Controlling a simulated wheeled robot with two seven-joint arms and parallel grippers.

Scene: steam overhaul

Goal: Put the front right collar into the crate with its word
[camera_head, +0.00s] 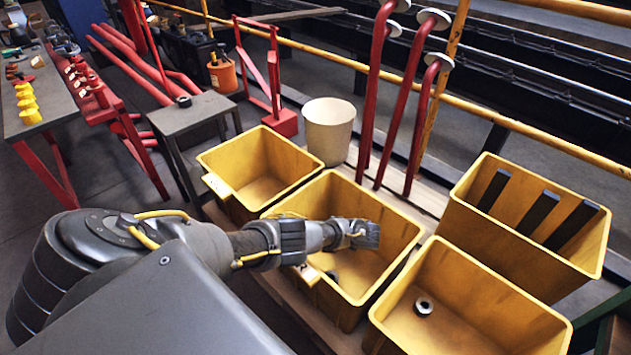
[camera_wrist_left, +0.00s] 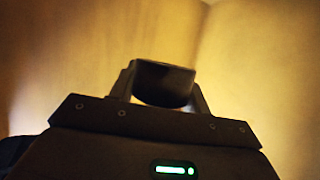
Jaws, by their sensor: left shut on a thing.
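My left gripper (camera_head: 368,236) reaches over the middle yellow crate (camera_head: 398,222). In the left wrist view it is shut on a dark round collar (camera_wrist_left: 163,84), held between its two fingers with crate walls behind. The held collar is hidden in the head view. A collar (camera_head: 423,306) lies on the floor of the front right crate (camera_head: 480,287). One more collar (camera_head: 183,101) sits on a small grey table. My right gripper is out of view.
An empty yellow crate (camera_head: 290,152) stands left of the middle one, with a pale label (camera_head: 217,186) too small to read. A cream bucket (camera_head: 328,130) and red upright levers (camera_head: 408,95) stand behind. A crate with dark bars (camera_head: 590,250) is at right.

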